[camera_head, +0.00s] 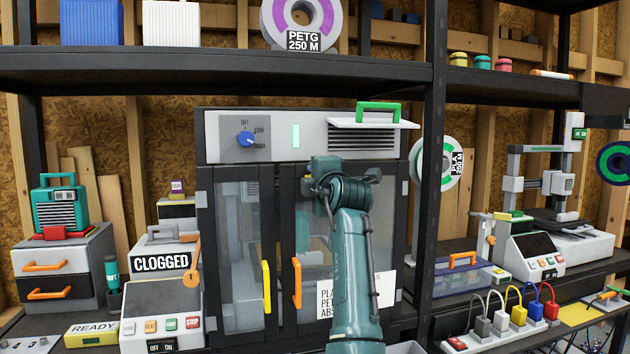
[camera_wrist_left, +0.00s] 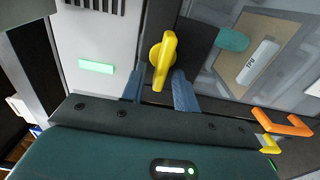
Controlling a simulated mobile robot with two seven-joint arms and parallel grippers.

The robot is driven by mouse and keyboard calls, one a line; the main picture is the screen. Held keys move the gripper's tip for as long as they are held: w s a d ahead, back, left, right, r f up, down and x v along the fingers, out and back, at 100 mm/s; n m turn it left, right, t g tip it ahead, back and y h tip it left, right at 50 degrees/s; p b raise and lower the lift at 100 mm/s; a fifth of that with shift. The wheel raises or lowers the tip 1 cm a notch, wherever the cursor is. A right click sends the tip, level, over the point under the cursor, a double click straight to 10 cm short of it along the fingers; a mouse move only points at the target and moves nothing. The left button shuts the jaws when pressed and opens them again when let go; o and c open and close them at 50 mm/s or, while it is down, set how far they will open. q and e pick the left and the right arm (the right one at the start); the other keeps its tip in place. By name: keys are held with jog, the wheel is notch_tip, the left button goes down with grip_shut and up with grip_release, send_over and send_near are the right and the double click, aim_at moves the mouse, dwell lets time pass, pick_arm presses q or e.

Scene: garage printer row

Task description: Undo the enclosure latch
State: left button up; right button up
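The enclosure (camera_head: 203,215) is a dark-framed cabinet with a grey top panel and two clear doors, which look closed. The yellow latch (camera_wrist_left: 162,55) shows in the left wrist view, at the border between the pale panel and the door. My left gripper (camera_wrist_left: 157,84) is open, with its two blue fingers on either side of the latch's near end; a gap shows beside the latch. In the head view my left gripper (camera_head: 322,172) is in front of the upper door edge and hides the latch. My right gripper is not in view.
The doors carry a yellow handle (camera_head: 266,287) and an orange handle (camera_head: 297,283). A blue dial (camera_head: 247,139) and green light (camera_head: 296,135) are on the panel. A black shelf post (camera_head: 431,180) stands right. A "CLOGGED" machine (camera_head: 160,290) stands left.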

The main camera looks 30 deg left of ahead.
pick_arm(q)
jog(key=b+v, duration=0.1)
jog(key=v, duration=1.2)
